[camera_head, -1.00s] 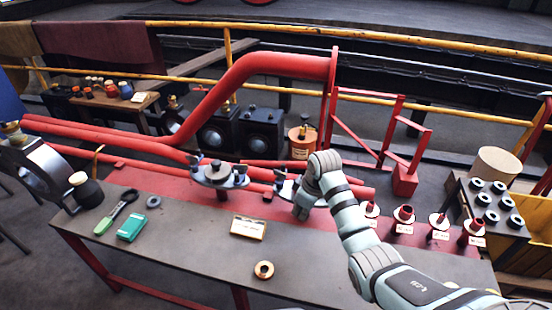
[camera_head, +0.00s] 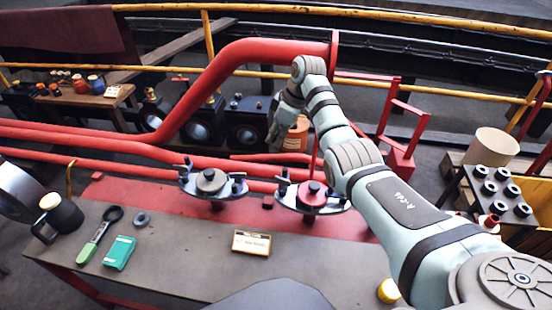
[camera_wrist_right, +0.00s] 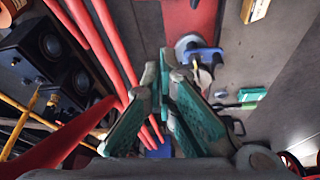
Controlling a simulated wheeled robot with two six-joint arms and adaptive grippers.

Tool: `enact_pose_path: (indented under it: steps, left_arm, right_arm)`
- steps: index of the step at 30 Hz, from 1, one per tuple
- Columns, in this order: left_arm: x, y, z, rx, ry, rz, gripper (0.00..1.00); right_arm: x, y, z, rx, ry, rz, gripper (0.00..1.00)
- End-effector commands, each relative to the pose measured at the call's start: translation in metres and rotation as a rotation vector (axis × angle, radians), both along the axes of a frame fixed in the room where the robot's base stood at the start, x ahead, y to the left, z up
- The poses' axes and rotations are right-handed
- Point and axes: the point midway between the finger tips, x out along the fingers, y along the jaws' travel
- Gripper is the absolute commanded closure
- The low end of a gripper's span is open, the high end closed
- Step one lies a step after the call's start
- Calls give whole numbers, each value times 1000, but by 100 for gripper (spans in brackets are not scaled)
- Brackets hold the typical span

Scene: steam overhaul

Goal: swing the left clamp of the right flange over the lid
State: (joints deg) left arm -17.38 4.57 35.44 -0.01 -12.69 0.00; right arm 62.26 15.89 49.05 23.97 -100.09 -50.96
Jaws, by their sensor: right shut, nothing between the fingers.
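The right flange (camera_head: 308,208) stands on the red strip of the bench in the head view. A lid (camera_head: 312,195) with a dark knob sits on it. Its left clamp (camera_head: 283,182) stands at the lid's left side, beside rather than across it. My right gripper (camera_head: 276,130) is above and behind this flange, apart from the clamp. In the right wrist view its fingers (camera_wrist_right: 163,65) come together with nothing between them. One flange with blue parts (camera_wrist_right: 192,48) shows beyond the fingers; I cannot tell which one. My left gripper is not in view.
The left flange (camera_head: 212,197) stands beside the right one. Red pipes (camera_head: 130,150) run behind both. A small labelled box (camera_head: 251,242), a green-handled tool (camera_head: 95,240) and a teal box (camera_head: 119,252) lie on the bench.

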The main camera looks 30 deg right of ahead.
Motion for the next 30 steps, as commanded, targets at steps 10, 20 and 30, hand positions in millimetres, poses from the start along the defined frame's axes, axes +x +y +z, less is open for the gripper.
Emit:
enact_pose_path:
  steps: [10, 20, 30]
  left_arm:
    - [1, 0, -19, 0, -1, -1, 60]
    - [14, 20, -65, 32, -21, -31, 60]
    - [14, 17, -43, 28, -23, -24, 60]
  right_arm:
    - [10, 9, -41, 2, 8, -2, 100]
    - [25, 23, -107, 1, 6, -2, 100]
    - [-2, -5, -97, 0, 4, -5, 100]
